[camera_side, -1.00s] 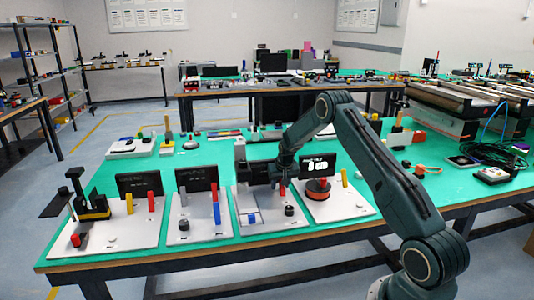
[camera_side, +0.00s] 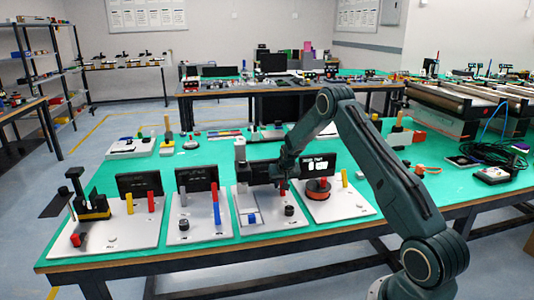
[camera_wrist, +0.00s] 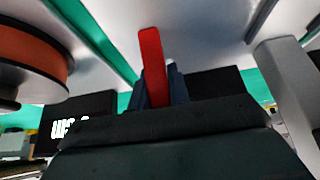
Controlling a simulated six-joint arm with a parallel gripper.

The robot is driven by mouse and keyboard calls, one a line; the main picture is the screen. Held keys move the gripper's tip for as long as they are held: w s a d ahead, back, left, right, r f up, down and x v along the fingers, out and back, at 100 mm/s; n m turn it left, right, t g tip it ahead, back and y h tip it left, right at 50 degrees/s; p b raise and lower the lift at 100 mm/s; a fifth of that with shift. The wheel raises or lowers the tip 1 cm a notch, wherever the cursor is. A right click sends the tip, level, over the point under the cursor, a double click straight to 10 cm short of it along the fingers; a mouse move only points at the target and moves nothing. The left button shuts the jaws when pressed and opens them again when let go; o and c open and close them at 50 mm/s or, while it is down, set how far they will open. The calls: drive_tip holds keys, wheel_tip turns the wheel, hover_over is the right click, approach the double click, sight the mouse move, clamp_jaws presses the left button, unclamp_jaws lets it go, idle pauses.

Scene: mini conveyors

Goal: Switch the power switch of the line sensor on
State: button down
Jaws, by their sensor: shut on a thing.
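My gripper (camera_side: 281,184) is over the third panel (camera_side: 245,222) from the left, in front of its dark display. In the wrist view my gripper (camera_wrist: 158,98) is shut on a red lever (camera_wrist: 151,55), whose end sticks out past the fingers. In the side view the lever is mostly hidden by the gripper. The third panel also carries a grey post (camera_side: 240,158), a black knob (camera_side: 289,210) and a small blue block (camera_side: 252,218). The post also shows at the right of the wrist view (camera_wrist: 285,85). I cannot read which panel is the line sensor.
The fourth panel (camera_side: 335,214), close by on the right, holds an orange spool (camera_side: 318,188), a yellow lever (camera_side: 344,177) and a lit display (camera_side: 319,165). The second panel (camera_side: 183,236) has blue and red levers. The leftmost panel (camera_side: 135,232) holds a yellow-black device.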

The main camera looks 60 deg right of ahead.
drive_tip(key=shift+s+a+r+t+h, duration=0.25)
drive_tip(key=shift+s+a+t+h, duration=0.05)
drive_tip(key=shift+t+h, duration=0.5)
drive_tip(key=shift+s+a+r+t+h, duration=0.25)
drive_tip(key=shift+s+a+t+h, duration=0.05)
drive_tip(key=shift+t+h, duration=0.5)
drive_tip(key=c, duration=1.3)
unclamp_jaws()
drive_tip(key=shift+s+a+r, duration=0.1)
drive_tip(key=shift+v, duration=6.75)
